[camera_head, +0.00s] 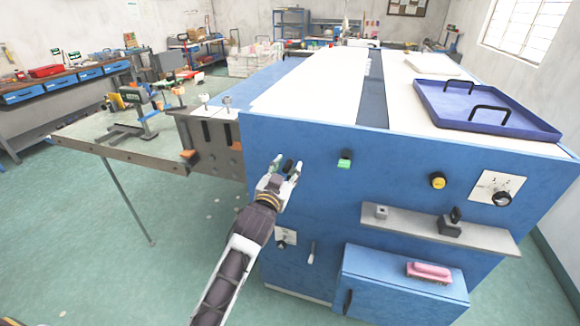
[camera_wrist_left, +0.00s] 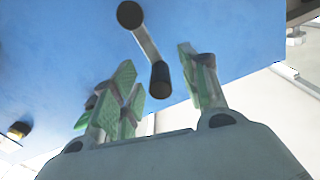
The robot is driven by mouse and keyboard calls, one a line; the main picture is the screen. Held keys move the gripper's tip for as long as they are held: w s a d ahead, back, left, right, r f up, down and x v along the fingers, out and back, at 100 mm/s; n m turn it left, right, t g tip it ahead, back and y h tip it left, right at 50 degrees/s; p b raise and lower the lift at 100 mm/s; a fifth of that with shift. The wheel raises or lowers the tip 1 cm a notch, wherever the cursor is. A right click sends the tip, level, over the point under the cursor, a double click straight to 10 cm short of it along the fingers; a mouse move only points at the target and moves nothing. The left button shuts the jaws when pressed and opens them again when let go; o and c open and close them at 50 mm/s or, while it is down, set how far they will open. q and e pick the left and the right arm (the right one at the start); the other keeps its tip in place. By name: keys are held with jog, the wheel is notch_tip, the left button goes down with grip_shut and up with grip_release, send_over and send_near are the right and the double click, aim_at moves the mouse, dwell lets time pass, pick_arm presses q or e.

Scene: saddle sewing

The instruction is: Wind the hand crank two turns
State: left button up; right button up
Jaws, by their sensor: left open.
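The hand crank (camera_wrist_left: 146,45) shows in the left wrist view on the blue machine front (camera_head: 330,190), with a round dark hub, a metal arm and a black grip (camera_wrist_left: 160,80). In the head view only the dark grip (camera_head: 288,166) shows clearly, between the fingertips. My left gripper (camera_head: 286,168) is open in front of the machine, its green-padded fingers on either side of the grip; it also shows in the left wrist view (camera_wrist_left: 158,85). I cannot tell whether a finger touches the grip. My right gripper is not in view.
The machine front carries a green button (camera_head: 345,159), a yellow knob (camera_head: 437,180) and a rotary switch (camera_head: 502,198). A grey shelf (camera_head: 480,236) juts out at right, above a blue box (camera_head: 390,290) with a pink brush (camera_head: 430,272). A purple tray (camera_head: 440,100) lies on top.

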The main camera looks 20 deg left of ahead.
pick_arm(q)
jog(key=c, duration=0.8)
jog(key=shift+c, duration=0.2)
jog(key=shift+a+f+p, duration=0.2)
jog(key=shift+a+p, duration=0.15)
jog(key=shift+a, duration=0.5)
jog(key=shift+a+f, duration=0.1)
jog(key=shift+a+f, duration=0.25)
jog(key=shift+a, duration=0.45)
